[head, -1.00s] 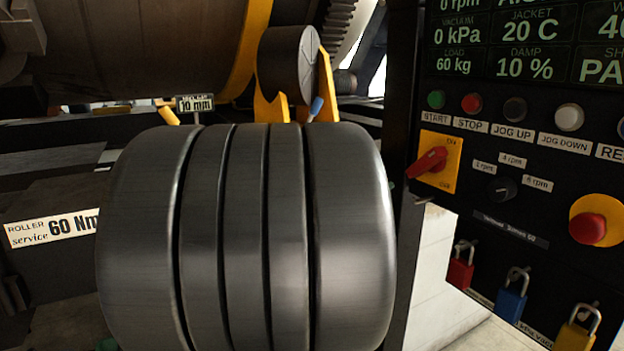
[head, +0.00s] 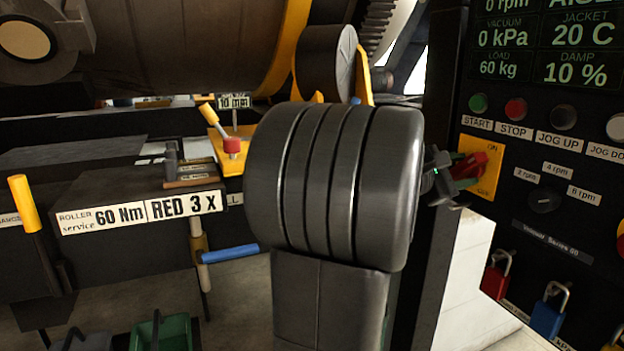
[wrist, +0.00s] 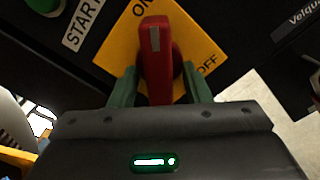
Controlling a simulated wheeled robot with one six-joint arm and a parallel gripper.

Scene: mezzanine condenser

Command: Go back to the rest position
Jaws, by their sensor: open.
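My gripper (head: 461,172) is at the control panel, in front of the red rotary switch handle (head: 477,163) on its yellow ON/OFF plate (head: 488,183). In the wrist view, the green fingers of my gripper (wrist: 160,82) are open, one on each side of the red handle (wrist: 156,55). The handle stands upright in that picture, between the fingers; I cannot tell whether either finger touches it. The yellow plate (wrist: 118,45) lies behind it. In the head view, my large dark arm links hide part of the scene and the gripper covers part of the switch.
The panel (head: 540,120) carries push buttons, a speed knob (head: 545,200) and hanging padlocks, red (head: 496,275) and blue (head: 548,312). At left are a bench with a 60 Nm label (head: 120,215), a yellow-handled lever (head: 30,210) and a blue handle (head: 230,254). A drum (head: 180,45) fills the upper left.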

